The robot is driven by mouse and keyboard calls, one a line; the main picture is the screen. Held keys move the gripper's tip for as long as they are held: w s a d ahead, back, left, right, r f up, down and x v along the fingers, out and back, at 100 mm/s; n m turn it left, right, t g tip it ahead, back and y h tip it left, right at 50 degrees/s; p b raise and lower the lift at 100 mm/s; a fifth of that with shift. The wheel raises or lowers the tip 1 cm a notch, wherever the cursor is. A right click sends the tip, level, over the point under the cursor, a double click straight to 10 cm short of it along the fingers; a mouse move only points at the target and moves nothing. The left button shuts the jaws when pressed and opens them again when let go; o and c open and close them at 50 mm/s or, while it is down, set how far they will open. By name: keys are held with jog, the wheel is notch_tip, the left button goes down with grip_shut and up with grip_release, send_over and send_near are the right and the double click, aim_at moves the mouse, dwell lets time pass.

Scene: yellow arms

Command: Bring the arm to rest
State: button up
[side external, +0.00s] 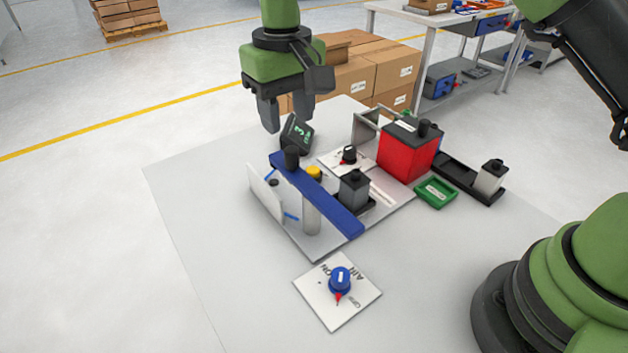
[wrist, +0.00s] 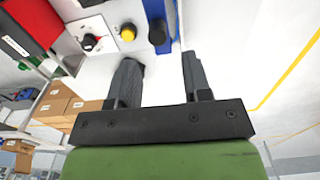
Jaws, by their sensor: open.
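My gripper (side external: 286,112) is in the air above the far left part of the work table. Its two dark fingers point down, apart and empty. In the wrist view my gripper (wrist: 160,75) also shows its fingers spread with only pale surface between them. A blue bar fixture (side external: 335,208) with a black knob lies below and to the right of it. A small dark display (side external: 297,134) stands just beneath the fingers, and I cannot tell the exact height gap.
A red box (side external: 408,150), green tray (side external: 435,193), grey block (side external: 354,188) and black holder (side external: 456,174) stand on the table. A white plate with a blue knob (side external: 340,281) lies in front. Cardboard boxes (side external: 372,72) are behind. The table's left side is clear.

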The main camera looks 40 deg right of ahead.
jog(key=shift+r, duration=0.1)
jog(key=s+d+r+m+t+y, duration=0.1)
jog(key=s+d+r+t, duration=0.1)
jog(key=s+d+r, duration=0.3)
jog(key=s+d+r+m+t+y, duration=0.15)
jog(key=s+r, duration=0.25)
jog(key=r, duration=0.4)
jog(key=s+d+m+t, duration=0.1)
jog(key=s+d+t, duration=0.2)
jog(key=s, duration=1.2)
jog(key=shift+d+f+t, duration=0.35)
jog(key=shift+d, duration=0.8)
jog(key=shift+w+m+h, duration=0.15)
jog(key=shift+m+h, duration=0.1)
